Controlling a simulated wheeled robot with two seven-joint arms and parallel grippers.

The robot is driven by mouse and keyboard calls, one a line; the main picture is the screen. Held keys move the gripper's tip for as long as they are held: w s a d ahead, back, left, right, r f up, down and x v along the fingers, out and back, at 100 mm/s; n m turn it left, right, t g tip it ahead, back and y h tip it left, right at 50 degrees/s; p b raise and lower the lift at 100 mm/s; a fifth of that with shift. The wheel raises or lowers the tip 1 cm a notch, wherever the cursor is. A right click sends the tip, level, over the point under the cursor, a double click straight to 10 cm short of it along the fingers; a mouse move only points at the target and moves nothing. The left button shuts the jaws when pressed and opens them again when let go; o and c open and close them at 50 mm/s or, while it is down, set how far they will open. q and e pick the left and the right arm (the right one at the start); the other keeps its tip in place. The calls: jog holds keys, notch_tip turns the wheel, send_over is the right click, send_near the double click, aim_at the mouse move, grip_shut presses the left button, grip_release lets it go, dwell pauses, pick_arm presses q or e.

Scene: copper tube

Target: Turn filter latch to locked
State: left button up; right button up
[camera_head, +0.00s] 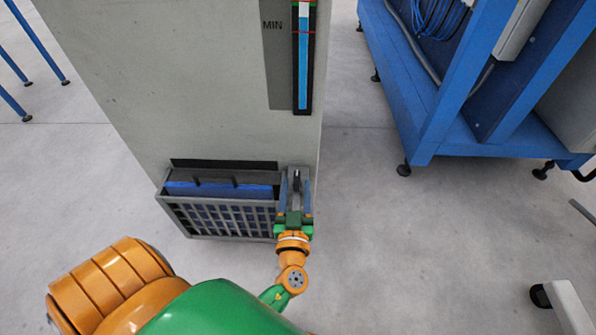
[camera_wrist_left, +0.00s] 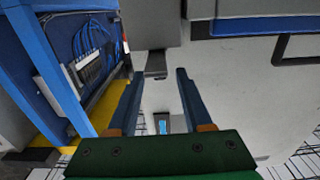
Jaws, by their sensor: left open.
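The filter (camera_head: 220,190) is a blue panel behind a grey grid basket, low on the front of a grey cabinet (camera_head: 180,80). A small dark tab, which looks like the filter latch (camera_head: 297,174), is at the basket's upper right corner. In the left wrist view the latch (camera_wrist_left: 155,65) hangs from a grey block at the top centre. My left gripper (camera_head: 296,178) is open, its two blue fingers on either side of the tab. In the left wrist view the gripper (camera_wrist_left: 160,75) has its tips about level with the tab. Contact cannot be told. My right gripper is not in view.
A level gauge (camera_head: 303,60) with a blue column and the mark MIN is higher on the cabinet. A blue metal frame (camera_head: 430,110) with cables stands to the right. Blue legs (camera_head: 38,45) show at the far left.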

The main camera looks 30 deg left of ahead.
pick_arm(q)
jog(key=x, duration=0.6)
jog(key=shift+w+a, duration=0.15)
jog(key=shift+w, duration=0.1)
grip_shut()
dwell(1.0)
